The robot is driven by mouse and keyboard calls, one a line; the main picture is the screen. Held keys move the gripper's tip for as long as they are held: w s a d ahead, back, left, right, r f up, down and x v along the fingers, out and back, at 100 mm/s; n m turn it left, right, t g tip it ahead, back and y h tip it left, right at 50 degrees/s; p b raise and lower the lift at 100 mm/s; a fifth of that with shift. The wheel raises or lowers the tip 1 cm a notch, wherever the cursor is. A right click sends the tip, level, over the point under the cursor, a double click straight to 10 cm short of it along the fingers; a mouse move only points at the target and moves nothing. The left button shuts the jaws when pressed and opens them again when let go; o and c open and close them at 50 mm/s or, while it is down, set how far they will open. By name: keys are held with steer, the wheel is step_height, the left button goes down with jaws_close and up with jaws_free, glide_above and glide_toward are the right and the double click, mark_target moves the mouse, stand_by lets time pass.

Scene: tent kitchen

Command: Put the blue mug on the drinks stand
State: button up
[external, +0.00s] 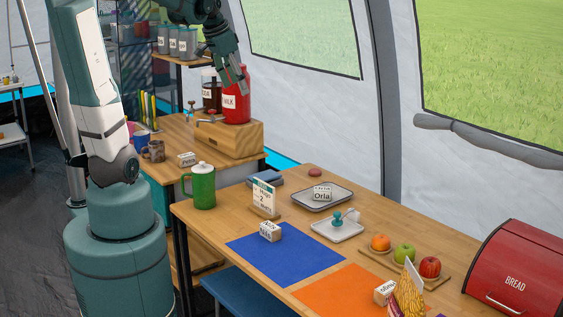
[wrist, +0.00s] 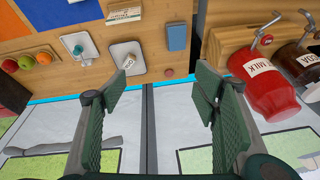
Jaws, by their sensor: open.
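A small blue object, probably the blue mug (external: 141,137), stands on the side counter beside a brown-grey mug (external: 154,152); my arm partly hides it. The drinks stand (external: 230,139) seems to be the wooden box at the counter's right end, with a red MILK dispenser (external: 236,102) and a dark dispenser (external: 210,91) on it. My gripper (external: 237,80) is high beside the MILK dispenser, overlapping its top in the external view. In the wrist view my gripper (wrist: 160,92) is open with nothing between its fingers; the MILK dispenser (wrist: 265,83) is to its right.
A green lidded jug (external: 199,187) and a menu sign (external: 264,198) stand on the front table. Trays, fruit (external: 404,254), colored mats and a red bread bin (external: 523,270) fill much of it. A small label block (external: 187,159) sits near the mugs. Tent walls rise behind.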

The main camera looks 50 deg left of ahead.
steer(key=s+d+f+t, duration=0.1)
steer(key=s+d, duration=0.5)
steer(key=d, duration=0.5)
steer(key=s+d+f+n+t, duration=0.1)
steer(key=s+d+f, duration=0.1)
steer(key=s+d, duration=0.4)
steer(key=d, duration=0.5)
steer(key=shift+s+d+f+n+t+h, duration=0.25)
steer(key=shift+s+d+n+t+h, duration=0.05)
steer(key=shift+s+t, duration=0.1)
